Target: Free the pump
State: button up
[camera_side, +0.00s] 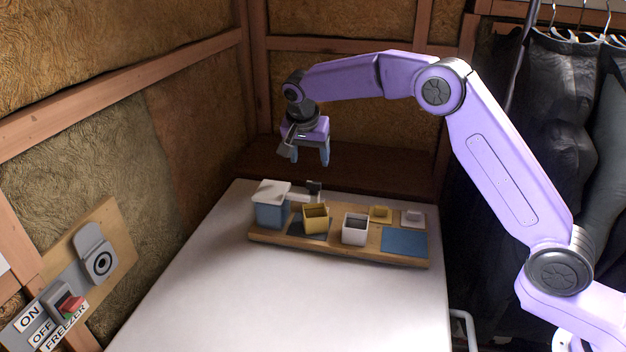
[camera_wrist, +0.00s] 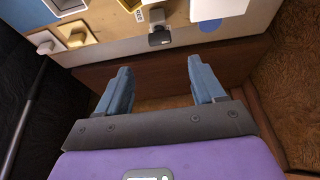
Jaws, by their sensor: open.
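I cannot tell for certain which part is the pump. On a wooden board (camera_side: 340,250), a blue container (camera_side: 270,214) wears a white lid (camera_side: 272,190). A pale bar (camera_side: 303,196) extends right from it to a small dark block (camera_side: 314,187). The dark block also shows in the wrist view (camera_wrist: 159,39), at the board's edge. My gripper (camera_side: 311,159) is open and empty, above and behind the board near this block. In the wrist view its blue fingers (camera_wrist: 160,72) are spread apart with nothing between them.
A yellow cup (camera_side: 316,219) and a white cup (camera_side: 355,229) stand on the board, beside a yellow lid (camera_side: 381,214), a white lid (camera_side: 413,218) and a blue square (camera_side: 404,242). The white tabletop (camera_side: 260,300) is clear in front. A red freezer switch (camera_side: 71,305) is on the left wall.

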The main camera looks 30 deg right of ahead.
aim_at(314, 182)
jog(key=x, duration=1)
jog(key=shift+f, duration=0.1)
jog(key=c, duration=1.1)
jog(key=shift+o, duration=0.2)
jog(key=shift+d+n, duration=0.1)
jog(key=shift+n, duration=0.2)
jog(key=n+y, duration=0.1)
jog(key=n, duration=0.1)
jog(key=n+t+y, duration=0.1)
jog(key=n, duration=0.2)
jog(key=shift+d+n, duration=0.15)
jog(key=shift+n, duration=0.15)
jog(key=n+y, duration=0.2)
jog(key=n, duration=0.3)
jog(key=shift+d+n, duration=0.1)
jog(key=shift+n, duration=0.2)
jog(key=o, duration=1.1)
jog(key=shift+c, duration=0.2)
